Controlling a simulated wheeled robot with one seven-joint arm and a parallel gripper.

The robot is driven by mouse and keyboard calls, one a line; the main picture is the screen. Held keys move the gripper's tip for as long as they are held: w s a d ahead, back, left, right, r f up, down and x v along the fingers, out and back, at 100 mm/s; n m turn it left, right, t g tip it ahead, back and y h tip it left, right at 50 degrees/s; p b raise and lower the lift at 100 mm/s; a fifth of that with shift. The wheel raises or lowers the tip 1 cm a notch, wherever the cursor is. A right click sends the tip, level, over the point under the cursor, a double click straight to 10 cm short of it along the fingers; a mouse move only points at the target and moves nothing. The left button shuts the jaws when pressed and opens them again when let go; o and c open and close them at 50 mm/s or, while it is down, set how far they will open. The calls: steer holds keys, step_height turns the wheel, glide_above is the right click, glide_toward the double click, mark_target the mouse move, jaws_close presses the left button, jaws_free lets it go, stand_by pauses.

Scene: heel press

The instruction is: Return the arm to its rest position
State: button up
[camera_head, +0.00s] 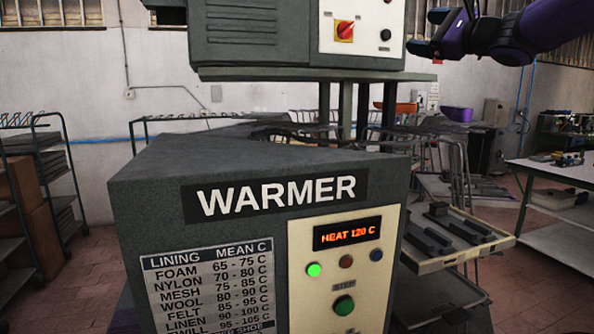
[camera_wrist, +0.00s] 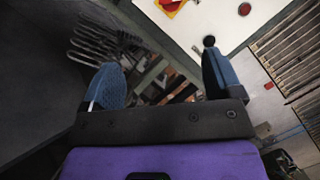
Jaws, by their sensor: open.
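My gripper (camera_head: 447,30) is at the top right of the head view, on my purple arm. It is held in the air to the right of the machine's upper housing. In the wrist view my gripper (camera_wrist: 160,88) shows two blue-padded fingers spread wide apart, with nothing between them. The grey warmer (camera_head: 150,165) fills the middle of the head view. Its display (camera_head: 347,233) reads HEAT 120 C, and a green light (camera_head: 313,270) is lit on its panel. A printed lining table (camera_head: 208,285) is on its front.
The machine's upper housing (camera_head: 250,40) with a red switch (camera_head: 344,31) stands close to my gripper's left. A tray with dark bars (camera_head: 440,262) is right of the warmer. A white table (camera_head: 560,175) is at the right, a rack (camera_head: 48,165) at the left. Floor shows between.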

steer(key=s+a+f+n+g+h, duration=0.2)
steer(key=s+a+f+n+g, duration=0.25)
steer(key=s+f, duration=0.45)
steer(key=s+a+f+n+g+h, duration=0.2)
steer(key=s+a+f+n+g, duration=0.15)
steer(key=s+f+n, duration=0.5)
steer(key=s+d+f+n+g+h, duration=0.1)
steer(key=s+d+f+n+h, duration=0.1)
steer(key=s+d+f+h, duration=0.2)
steer(key=s+d+f+n+g+h, duration=0.2)
steer(key=s+d+f, duration=0.4)
steer(key=s+f, duration=0.4)
steer(key=s+n+h, duration=0.1)
steer(key=s+h, duration=0.1)
steer(key=s, duration=0.4)
steer(key=shift+s, duration=0.2)
